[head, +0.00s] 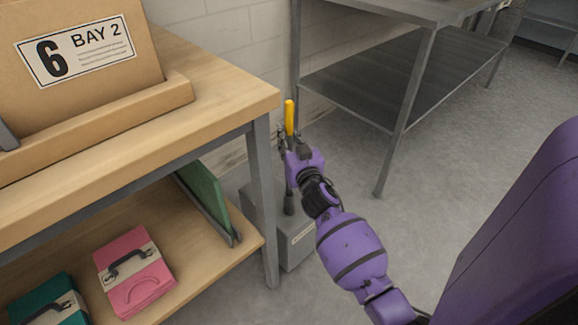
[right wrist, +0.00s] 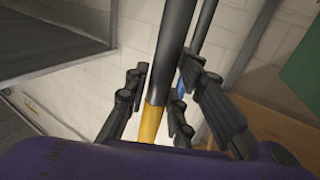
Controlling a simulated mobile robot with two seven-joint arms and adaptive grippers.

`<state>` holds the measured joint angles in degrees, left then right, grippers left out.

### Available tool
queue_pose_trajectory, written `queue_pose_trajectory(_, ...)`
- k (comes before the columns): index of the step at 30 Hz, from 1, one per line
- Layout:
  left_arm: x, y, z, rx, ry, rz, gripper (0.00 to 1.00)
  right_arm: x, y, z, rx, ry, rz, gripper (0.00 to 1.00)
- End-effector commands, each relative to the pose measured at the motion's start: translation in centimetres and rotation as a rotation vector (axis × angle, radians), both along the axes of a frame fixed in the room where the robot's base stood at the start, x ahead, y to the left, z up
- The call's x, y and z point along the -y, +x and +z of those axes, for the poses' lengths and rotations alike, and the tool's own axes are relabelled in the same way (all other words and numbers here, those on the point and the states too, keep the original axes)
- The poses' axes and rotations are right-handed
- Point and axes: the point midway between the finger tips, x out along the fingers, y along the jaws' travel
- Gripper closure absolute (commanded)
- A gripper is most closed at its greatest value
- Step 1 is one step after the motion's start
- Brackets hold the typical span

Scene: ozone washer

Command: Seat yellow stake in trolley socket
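The yellow stake (head: 289,117) stands upright beside the wooden bench's end, its yellow top showing above my right gripper (head: 292,142). In the right wrist view a dark grey shaft (right wrist: 174,45) joins a yellow part (right wrist: 151,123). It passes between the fingers of my right gripper (right wrist: 168,80), which are open around it with a gap visible on each side. Below the gripper in the head view, a dark post (head: 289,203) runs down to a grey box (head: 297,242) on the floor. I cannot make out a trolley socket. My left gripper is not in view.
The wooden bench (head: 225,95) with a carton (head: 85,95) stands left, close to my right gripper. Its lower shelf holds a pink case (head: 133,270), a teal case (head: 48,300) and a green panel (head: 205,200). A metal table (head: 405,75) stands behind.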

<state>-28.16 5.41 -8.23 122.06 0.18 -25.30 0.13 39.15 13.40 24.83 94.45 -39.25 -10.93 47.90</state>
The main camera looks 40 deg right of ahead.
Motion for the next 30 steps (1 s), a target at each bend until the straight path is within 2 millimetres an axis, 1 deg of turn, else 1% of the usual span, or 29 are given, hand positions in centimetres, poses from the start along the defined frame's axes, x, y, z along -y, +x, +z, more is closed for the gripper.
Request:
queue_pose_trajectory(1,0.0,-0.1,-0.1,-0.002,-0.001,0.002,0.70,0.0,0.0,0.0,0.000,0.000,0.000,0.88)
queue_pose_trajectory(3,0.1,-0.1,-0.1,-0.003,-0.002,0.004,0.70,0.0,0.0,0.0,0.000,0.000,0.000,0.97)
queue_pose_trajectory(4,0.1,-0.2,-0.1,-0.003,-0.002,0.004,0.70,0.0,0.0,0.0,0.000,0.000,0.000,1.00)
queue_pose_trajectory(13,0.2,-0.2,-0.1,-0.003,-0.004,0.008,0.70,0.0,0.0,0.0,0.000,0.000,0.000,1.00)
queue_pose_trajectory(21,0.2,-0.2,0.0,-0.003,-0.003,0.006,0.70,0.0,0.0,0.3,0.003,-0.001,0.001,1.00)
queue_pose_trajectory(23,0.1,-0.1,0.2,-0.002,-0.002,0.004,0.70,0.0,0.0,0.9,0.005,-0.001,0.001,1.00)
queue_pose_trajectory(26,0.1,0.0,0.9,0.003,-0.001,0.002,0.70,0.0,0.0,2.4,0.007,-0.003,0.002,1.00)
queue_pose_trajectory(29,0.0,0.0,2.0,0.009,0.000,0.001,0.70,0.0,0.1,4.9,0.011,-0.003,0.002,1.00)
queue_pose_trajectory(30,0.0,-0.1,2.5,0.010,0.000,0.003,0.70,0.0,0.1,6.0,0.010,-0.005,0.002,1.00)
